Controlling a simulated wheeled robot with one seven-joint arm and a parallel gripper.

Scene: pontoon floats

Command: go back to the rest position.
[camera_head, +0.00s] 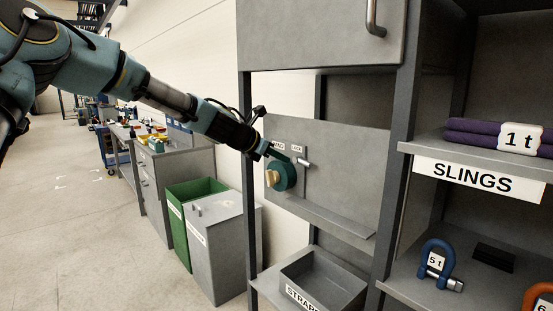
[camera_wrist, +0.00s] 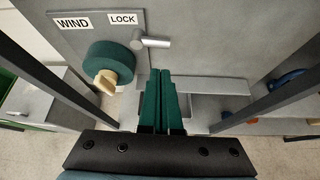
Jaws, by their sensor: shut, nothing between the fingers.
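My gripper (camera_wrist: 162,100) shows in the wrist view with its two green fingers side by side, shut and empty. In the head view my gripper (camera_head: 279,155) is at the upper edge of the green winding wheel (camera_head: 285,176), in front of the grey panel; I cannot tell whether they touch. In the wrist view the wheel (camera_wrist: 112,60) with its tan knob (camera_wrist: 106,82) is left of the fingers and apart from them. The metal lock lever (camera_wrist: 152,42) sticks out to the right beneath the LOCK label (camera_wrist: 123,19).
A grey ledge (camera_head: 330,216) runs below the panel, above a STRAPS bin (camera_head: 325,278). Dark shelf posts stand on both sides. Right shelves hold purple slings (camera_head: 480,133) and a blue shackle (camera_head: 435,259). Green (camera_head: 190,190) and grey bins stand at left. Floor at far left is clear.

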